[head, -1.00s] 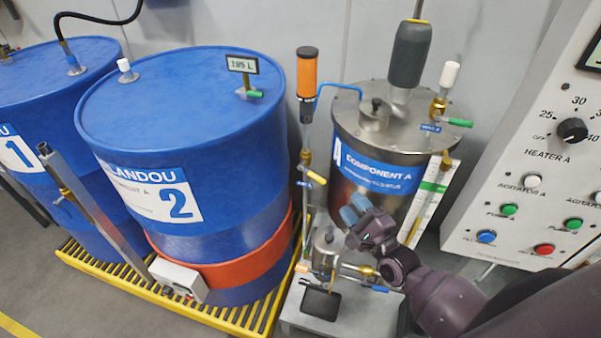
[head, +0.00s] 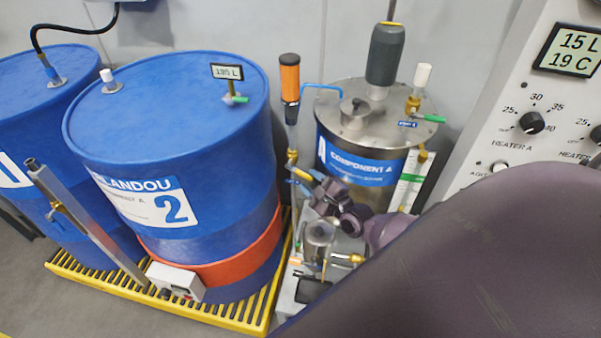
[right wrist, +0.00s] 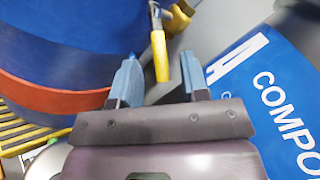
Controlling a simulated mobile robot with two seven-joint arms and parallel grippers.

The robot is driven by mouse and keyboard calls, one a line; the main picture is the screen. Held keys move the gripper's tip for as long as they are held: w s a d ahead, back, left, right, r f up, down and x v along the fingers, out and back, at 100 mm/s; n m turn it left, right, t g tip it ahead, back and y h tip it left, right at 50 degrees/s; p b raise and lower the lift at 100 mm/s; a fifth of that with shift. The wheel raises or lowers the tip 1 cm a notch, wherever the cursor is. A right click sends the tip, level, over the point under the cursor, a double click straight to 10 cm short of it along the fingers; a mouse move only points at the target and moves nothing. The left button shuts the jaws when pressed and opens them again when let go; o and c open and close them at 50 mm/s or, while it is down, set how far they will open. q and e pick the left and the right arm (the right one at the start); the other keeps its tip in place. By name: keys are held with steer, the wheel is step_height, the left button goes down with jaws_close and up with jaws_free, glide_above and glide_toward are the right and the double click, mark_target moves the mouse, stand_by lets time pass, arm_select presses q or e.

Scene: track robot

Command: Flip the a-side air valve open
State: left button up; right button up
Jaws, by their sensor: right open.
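The a-side air valve appears to be the small brass valve (head: 291,157) on the thin upright pipe left of the COMPONENT A tank (head: 372,172). Its yellow lever (head: 302,174) sticks out sideways from the pipe. In the right wrist view the yellow lever (right wrist: 161,58) points toward the gripper, its tip between the lines of the two blue fingers. The brass valve body (right wrist: 180,17) is behind it. My right gripper (right wrist: 159,62) is open, with the lever in the gap and no clear contact. In the head view it (head: 312,182) is close beside the lever. My left gripper is not in view.
A blue drum (head: 170,120) with an orange band stands left on a yellow grated pallet (head: 230,318). An orange-topped cylinder (head: 290,80) rises above the valve. A small pump (head: 319,236) is below my right gripper. A control panel (head: 515,90) is at right.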

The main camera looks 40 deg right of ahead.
mark_target(304, 176)
steer(key=shift+w+a, duration=0.2)
steer(key=shift+w, duration=2)
jaws_close()
